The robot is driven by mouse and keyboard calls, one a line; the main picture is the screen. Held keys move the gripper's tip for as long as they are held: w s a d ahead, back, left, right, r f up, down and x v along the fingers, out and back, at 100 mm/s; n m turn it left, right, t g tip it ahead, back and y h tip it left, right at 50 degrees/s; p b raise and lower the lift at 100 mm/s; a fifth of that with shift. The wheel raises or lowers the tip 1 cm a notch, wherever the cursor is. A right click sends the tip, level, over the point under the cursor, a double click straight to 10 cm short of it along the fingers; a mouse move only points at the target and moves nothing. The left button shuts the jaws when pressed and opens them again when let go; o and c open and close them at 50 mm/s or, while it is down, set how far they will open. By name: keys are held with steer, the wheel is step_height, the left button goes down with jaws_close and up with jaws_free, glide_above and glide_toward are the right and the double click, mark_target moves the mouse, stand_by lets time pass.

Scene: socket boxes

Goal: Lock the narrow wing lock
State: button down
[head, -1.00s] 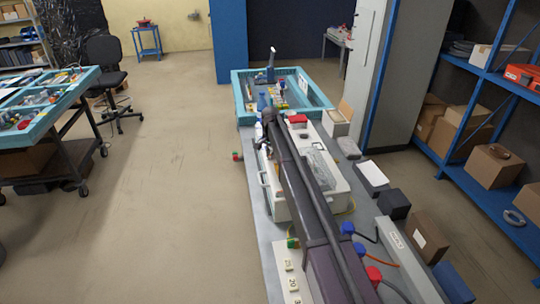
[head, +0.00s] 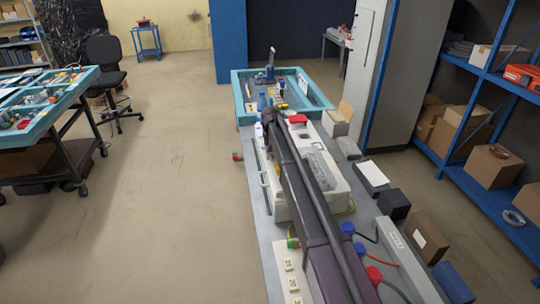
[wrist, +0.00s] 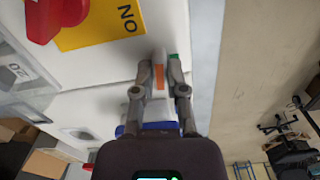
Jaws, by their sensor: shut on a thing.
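In the wrist view my gripper (wrist: 160,66) has its two fingers closed on a narrow pale piece with an orange mark (wrist: 159,77), at the edge of a white box (wrist: 105,50). A blue part (wrist: 160,127) lies behind it between the finger bases, and a bit of green shows by the right fingertip. I cannot tell for sure whether the gripped piece is the narrow wing lock. In the head view the white box (head: 341,187) stands on the bench, and my arm covers part of it and hides the gripper.
A red knob (wrist: 70,12) on a yellow ON plate (wrist: 102,27) sits on the box, left of my gripper. A teal tray (head: 240,100) stands at the bench's far end. Black (head: 393,204) and brown boxes (head: 428,236) line the right side. The floor at left is open.

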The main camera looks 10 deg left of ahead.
steer(key=shift+n, duration=0.8)
steer(key=c, duration=0.7)
jaws_free()
steer(key=shift+r, duration=0.1)
